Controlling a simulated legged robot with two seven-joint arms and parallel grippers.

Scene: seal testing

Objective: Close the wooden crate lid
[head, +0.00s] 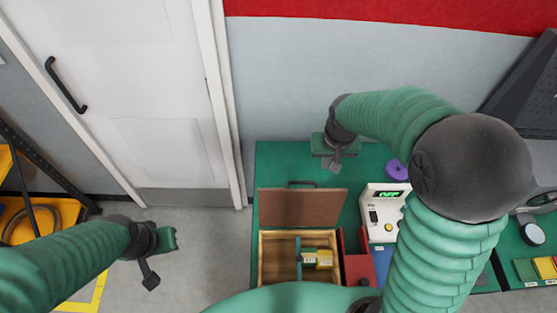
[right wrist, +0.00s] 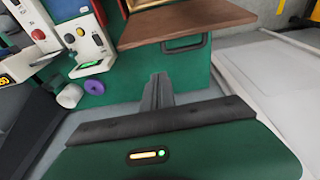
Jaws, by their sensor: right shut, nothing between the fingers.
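The wooden crate (head: 262,262) stands on the green table, with its brown lid (head: 300,207) raised open at the back edge. A dark handle (head: 301,184) is on the lid's far edge. Inside the crate are a green and yellow item and a blue-grey bar. My right gripper (head: 335,164) is shut and empty, beyond the lid and a little right of it. In the right wrist view the shut fingers (right wrist: 158,92) point toward the lid (right wrist: 180,22) and its handle (right wrist: 185,43), apart from them. My left gripper (head: 150,275) hangs left of the table; its jaw opening is unclear.
A white tester with a green display (head: 383,213) stands right of the crate, with a purple roll (head: 397,170) behind it. A red box (head: 356,258) adjoins the crate's right side. A white door (head: 125,95) is at left. Floor left of the table is clear.

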